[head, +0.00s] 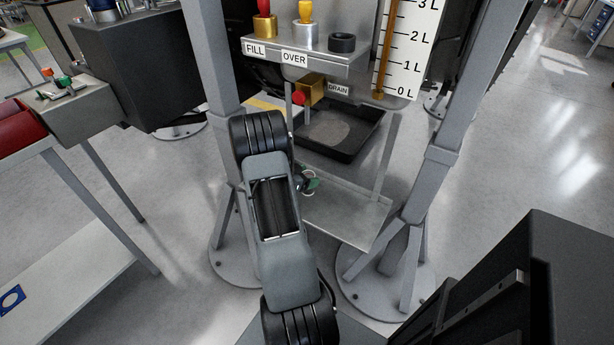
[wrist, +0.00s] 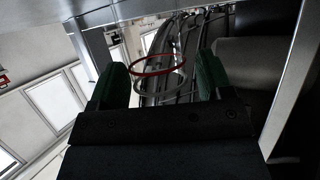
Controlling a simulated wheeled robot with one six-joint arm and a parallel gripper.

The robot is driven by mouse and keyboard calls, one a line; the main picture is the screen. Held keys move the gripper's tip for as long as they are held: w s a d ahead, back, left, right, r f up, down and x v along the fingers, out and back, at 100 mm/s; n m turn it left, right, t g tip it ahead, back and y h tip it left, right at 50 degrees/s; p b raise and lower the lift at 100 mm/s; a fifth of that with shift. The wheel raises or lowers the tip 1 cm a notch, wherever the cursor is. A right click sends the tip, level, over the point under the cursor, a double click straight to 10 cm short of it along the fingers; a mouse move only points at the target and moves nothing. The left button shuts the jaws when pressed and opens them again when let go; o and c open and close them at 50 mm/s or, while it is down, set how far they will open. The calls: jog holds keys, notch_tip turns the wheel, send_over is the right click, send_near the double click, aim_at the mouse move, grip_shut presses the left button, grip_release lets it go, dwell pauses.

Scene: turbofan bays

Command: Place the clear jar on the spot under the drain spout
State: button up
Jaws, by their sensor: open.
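The clear jar shows only as thin outlines. In the wrist view its red ring and pale ring (wrist: 158,66) lie between the two green fingertips. In the head view a pale ring (head: 308,198) shows by the gripper, over the lower metal shelf; whether it rests there I cannot tell. My gripper (head: 310,183) is open, mostly hidden behind my arm; its fingers (wrist: 160,82) are spread on either side of the jar. The brass drain spout (head: 310,88) with a red knob sits beside the DRAIN label. Below it, a pale round spot (head: 325,128) lies in a black tray (head: 352,151).
The lower metal shelf (head: 350,218) lies below the tray. Grey posts (head: 212,60) and (head: 455,100) flank the stand. FILL and OVER ports (head: 305,45) and a litre scale (head: 402,50) are above. A bench (head: 60,240) is at left.

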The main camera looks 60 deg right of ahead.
jog(key=shift+r, duration=0.3)
jog(key=w+a+r+n+t+y+p, duration=0.1)
jog(key=w+a+r+n+t+y, duration=0.3)
jog(key=w+a, duration=0.45)
jog(key=w+a+r+n+t+y, duration=0.1)
jog(key=w+a+r+n+t, duration=0.45)
jog(key=a, duration=0.55)
jog(key=w+a+r+n+t+y+p, duration=0.1)
jog(key=w+a+r+n+t+y, duration=0.15)
jog(key=w+a+r+t, duration=0.6)
jog(key=s+a+n+g+y, duration=0.5)
jog(key=s+a, duration=0.3)
jog(key=a, duration=0.4)
jog(key=s+a+n+g, duration=0.3)
jog(key=s+n+g, duration=0.1)
jog(key=s, duration=1.1)
jog(key=shift+n+g, duration=0.3)
jog(key=shift+n, duration=0.4)
